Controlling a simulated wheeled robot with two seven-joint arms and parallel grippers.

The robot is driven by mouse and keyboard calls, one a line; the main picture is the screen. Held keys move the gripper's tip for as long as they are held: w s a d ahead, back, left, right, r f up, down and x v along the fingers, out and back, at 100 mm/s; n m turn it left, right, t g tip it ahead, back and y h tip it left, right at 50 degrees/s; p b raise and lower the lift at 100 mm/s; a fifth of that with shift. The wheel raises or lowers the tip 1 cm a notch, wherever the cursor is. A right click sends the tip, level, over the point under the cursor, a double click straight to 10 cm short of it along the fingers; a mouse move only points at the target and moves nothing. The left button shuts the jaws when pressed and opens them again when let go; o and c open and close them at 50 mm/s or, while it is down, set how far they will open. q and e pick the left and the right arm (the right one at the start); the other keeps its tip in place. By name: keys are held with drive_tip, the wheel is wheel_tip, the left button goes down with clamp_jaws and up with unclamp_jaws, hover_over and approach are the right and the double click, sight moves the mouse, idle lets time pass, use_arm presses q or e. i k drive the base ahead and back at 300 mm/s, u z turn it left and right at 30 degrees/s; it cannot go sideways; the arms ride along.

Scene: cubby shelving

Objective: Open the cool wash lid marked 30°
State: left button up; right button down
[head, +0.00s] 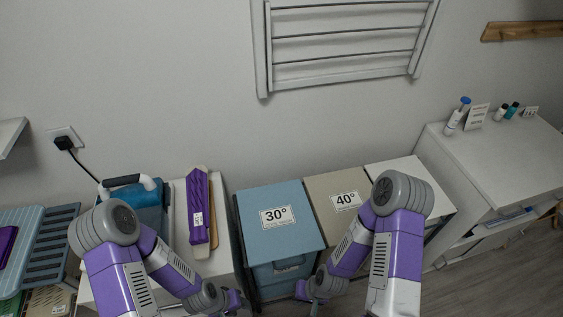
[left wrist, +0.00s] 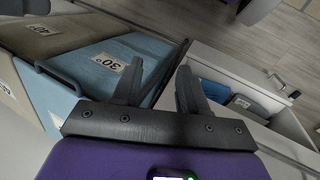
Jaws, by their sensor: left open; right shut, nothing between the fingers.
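The cool wash lid (head: 272,240) is a flat blue top with a white 30° label, lying shut on its blue bin (head: 284,276). A dark handle shows on the bin's front. In the left wrist view the blue lid (left wrist: 92,48) and its label show left of the fingers, with the handle (left wrist: 56,78) below. My left gripper (head: 236,302) is low at the lid's front left, apart from it; its fingers (left wrist: 160,80) are open and empty. My right gripper (head: 312,292) is shut and empty, low by the bin's front right corner.
A beige lid marked 40° (head: 338,198) adjoins on the right, then a white lid (head: 405,172). A white counter at left holds a purple folded item (head: 199,212) and a blue container (head: 140,198). A white cabinet (head: 500,165) stands at right. An open drawer (left wrist: 215,68) shows in the left wrist view.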

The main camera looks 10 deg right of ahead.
sight(279, 223)
drive_tip(key=z, duration=1.4)
drive_tip(key=k, duration=0.9)
drive_tip(key=u, duration=0.95)
drive_tip(key=i, duration=0.5)
